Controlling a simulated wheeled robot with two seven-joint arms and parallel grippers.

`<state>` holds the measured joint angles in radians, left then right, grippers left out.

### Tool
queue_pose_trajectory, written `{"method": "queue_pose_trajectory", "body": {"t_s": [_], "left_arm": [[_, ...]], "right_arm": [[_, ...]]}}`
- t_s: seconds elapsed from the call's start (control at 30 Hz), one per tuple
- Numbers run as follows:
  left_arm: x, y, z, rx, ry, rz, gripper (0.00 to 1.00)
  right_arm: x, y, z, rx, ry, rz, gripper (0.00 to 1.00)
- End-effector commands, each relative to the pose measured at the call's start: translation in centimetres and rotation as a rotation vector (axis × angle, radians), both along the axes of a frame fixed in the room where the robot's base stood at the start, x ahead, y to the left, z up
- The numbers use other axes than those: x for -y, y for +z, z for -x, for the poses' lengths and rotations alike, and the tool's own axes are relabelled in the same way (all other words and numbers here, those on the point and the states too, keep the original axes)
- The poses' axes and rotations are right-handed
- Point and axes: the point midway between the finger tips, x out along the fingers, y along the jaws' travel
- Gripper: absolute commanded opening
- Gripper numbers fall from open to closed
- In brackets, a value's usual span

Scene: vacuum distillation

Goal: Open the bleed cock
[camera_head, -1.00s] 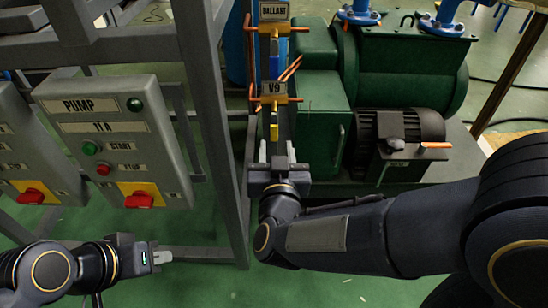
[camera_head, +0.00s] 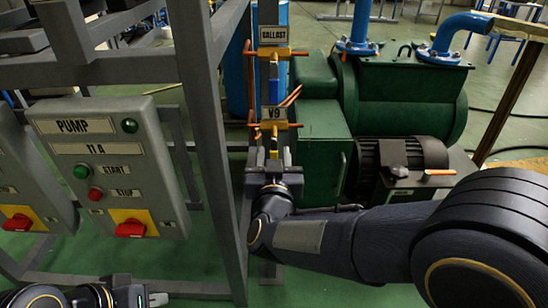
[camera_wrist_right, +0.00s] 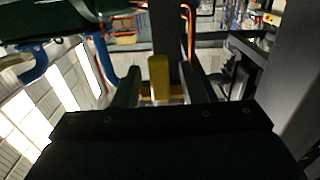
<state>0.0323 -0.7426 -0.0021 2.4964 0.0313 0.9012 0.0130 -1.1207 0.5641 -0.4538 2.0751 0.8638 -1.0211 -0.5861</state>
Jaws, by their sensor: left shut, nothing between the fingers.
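The valve labelled V9 (camera_head: 274,113) sits on the upright post, with its yellow handle (camera_head: 273,146) hanging down. I cannot tell from a label whether V9 is the bleed cock. My right gripper (camera_head: 274,158) is open, with its fingertips either side of the handle's lower end. In the right wrist view the yellow handle (camera_wrist_right: 158,76) stands between the two fingers (camera_wrist_right: 159,88), with a visible gap on both sides. Above V9 is the valve labelled BALLAST (camera_head: 273,53), with a blue handle. My left gripper (camera_head: 157,299) is shut and empty at the lower left edge.
The pump control box (camera_head: 110,165) with a red switch stands on the left, beside a grey frame post (camera_head: 222,150). A green pump (camera_head: 410,100) and its black motor (camera_head: 400,155) stand to the right. Copper pipes run close to the valves.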

Motion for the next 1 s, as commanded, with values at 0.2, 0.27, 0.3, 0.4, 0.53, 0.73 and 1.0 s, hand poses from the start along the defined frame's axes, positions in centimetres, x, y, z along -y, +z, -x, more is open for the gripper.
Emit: {"method": "queue_pose_trajectory", "body": {"t_s": [0.2, 0.27, 0.3, 0.4, 0.53, 0.73, 1.0], "left_arm": [[0.0, 0.0, 0.0, 0.0, 0.0, 0.0, 0.0], [0.0, 0.0, 0.0, 0.0, 0.0, 0.0, 0.0], [0.0, 0.0, 0.0, 0.0, 0.0, 0.0, 0.0], [0.0, 0.0, 0.0, 0.0, 0.0, 0.0, 0.0], [0.0, 0.0, 0.0, 0.0, 0.0, 0.0, 0.0], [0.0, 0.4, 0.0, 0.0, 0.0, 0.0, 0.0], [0.0, 2.8, 0.0, 0.0, 0.0, 0.0, 0.0]], "right_arm": [[0.0, 0.0, 0.0, 0.0, 0.0, 0.0, 0.16], [0.0, 0.0, 0.0, 0.0, 0.0, 0.0, 0.08], [0.0, 0.0, 0.0, 0.0, 0.0, 0.0, 0.03], [0.0, 0.0, 0.0, 0.0, 0.0, 0.0, 0.0], [0.0, 0.0, 0.0, 0.0, 0.0, 0.0, 0.0], [0.1, 0.1, 0.1, -0.001, 0.001, 0.018, 0.0], [0.7, 0.5, 0.1, -0.002, 0.0, 0.144, 0.0]]}}
